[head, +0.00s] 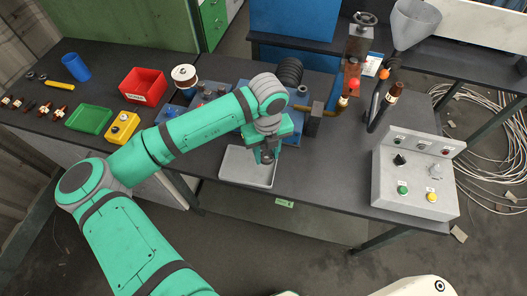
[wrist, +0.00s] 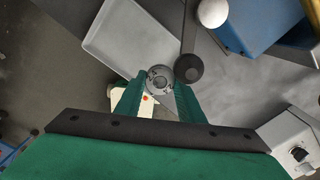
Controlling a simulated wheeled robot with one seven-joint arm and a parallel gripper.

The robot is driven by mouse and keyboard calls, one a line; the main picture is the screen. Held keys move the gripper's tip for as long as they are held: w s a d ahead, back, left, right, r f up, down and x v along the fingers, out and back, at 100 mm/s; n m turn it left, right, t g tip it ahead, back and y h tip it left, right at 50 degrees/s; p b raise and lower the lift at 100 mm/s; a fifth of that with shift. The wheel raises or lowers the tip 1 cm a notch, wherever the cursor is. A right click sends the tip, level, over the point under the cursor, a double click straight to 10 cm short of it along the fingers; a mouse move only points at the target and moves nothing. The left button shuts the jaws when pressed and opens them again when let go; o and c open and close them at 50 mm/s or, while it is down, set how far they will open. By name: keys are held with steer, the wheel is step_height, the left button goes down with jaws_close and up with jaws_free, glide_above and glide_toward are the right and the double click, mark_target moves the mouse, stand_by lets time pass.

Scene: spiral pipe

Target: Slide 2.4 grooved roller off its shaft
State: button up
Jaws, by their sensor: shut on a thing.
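My gripper (head: 265,151) is shut on a small grey grooved roller (wrist: 160,77), which sits between the two green fingertips in the wrist view. The roller's round face has small marks, too small to read. In the head view the gripper hangs over the right part of a pale grey tray (head: 232,166), in front of the blue machine (head: 290,134). The tray also shows at upper left in the wrist view (wrist: 118,38). A dark round knob on a thin rod (wrist: 189,68) appears right beside the roller. I cannot tell whether they touch.
A grey control box (head: 415,185) stands on the right of the dark bench. A red bin (head: 143,86), a green tray (head: 89,119) and a yellow box (head: 122,127) lie to the left. The bench between the tray and the control box is largely clear.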

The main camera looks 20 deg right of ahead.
steer(key=shift+s+a+f, duration=0.1)
steer(key=shift+a+f, duration=0.05)
steer(key=shift+f, duration=2.4)
steer(key=o, duration=1.1)
steer(key=shift+r, duration=0.1)
step_height(320, 180, up, 11)
steer(key=shift+f, duration=0.2)
